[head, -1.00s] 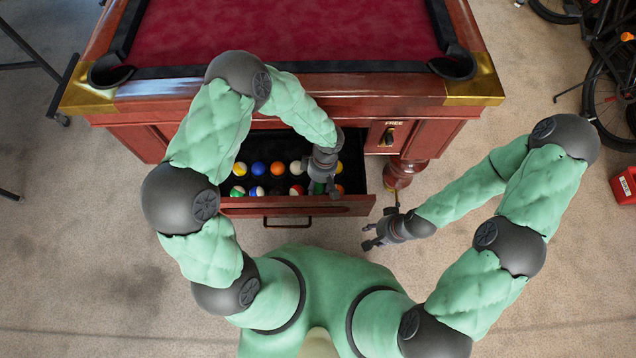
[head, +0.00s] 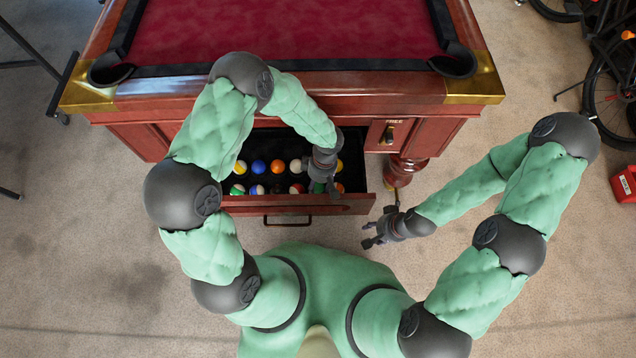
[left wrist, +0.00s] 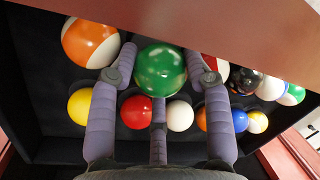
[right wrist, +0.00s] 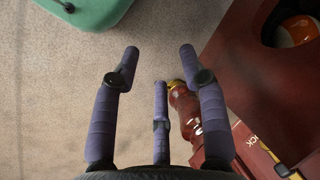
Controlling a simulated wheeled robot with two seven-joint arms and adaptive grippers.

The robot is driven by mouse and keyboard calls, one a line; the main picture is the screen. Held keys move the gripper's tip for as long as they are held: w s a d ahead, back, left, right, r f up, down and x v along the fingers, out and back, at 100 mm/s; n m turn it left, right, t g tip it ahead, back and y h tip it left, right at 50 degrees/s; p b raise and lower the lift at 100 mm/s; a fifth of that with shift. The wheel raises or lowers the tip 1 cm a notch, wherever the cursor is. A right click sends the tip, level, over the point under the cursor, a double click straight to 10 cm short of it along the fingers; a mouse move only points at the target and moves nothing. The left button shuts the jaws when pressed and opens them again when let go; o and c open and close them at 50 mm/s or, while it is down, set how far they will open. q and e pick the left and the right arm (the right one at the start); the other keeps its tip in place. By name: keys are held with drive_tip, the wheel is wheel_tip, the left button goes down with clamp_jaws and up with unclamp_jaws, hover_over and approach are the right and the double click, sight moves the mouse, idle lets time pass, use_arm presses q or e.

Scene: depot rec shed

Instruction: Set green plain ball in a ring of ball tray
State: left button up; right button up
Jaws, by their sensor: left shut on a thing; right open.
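The green plain ball (left wrist: 160,70) sits between the fingers of my left gripper (left wrist: 160,76) in the left wrist view. In the head view, my left gripper (head: 322,186) points down into the open drawer with the black ball tray (head: 266,146), near its front right, and mostly hides the green ball. The gripper is shut on the ball. I cannot tell whether the ball touches the tray, and its ring is hidden. My right gripper (head: 376,236) is open and empty, outside the drawer to the right; its fingers also show in the right wrist view (right wrist: 160,65).
Several other balls sit in two rows, including a yellow-striped ball (head: 240,168), a blue ball (head: 258,167) and an orange-striped ball (left wrist: 90,43) beside the green one. The wooden drawer front (head: 250,205) stands close before my left gripper. A table leg (head: 402,172) is at right.

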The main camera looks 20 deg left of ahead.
use_arm(q)
drive_tip(key=shift+f, duration=0.95)
idle(0.5)
drive_tip(key=o, duration=1.3)
drive_tip(key=shift+o, duration=0.2)
drive_tip(key=shift+r, duration=0.1)
wheel_tip(320, 180, up, 12)
drive_tip(key=w+d, duration=0.1)
drive_tip(key=w, duration=0.1)
drive_tip(key=shift+f, duration=0.2)
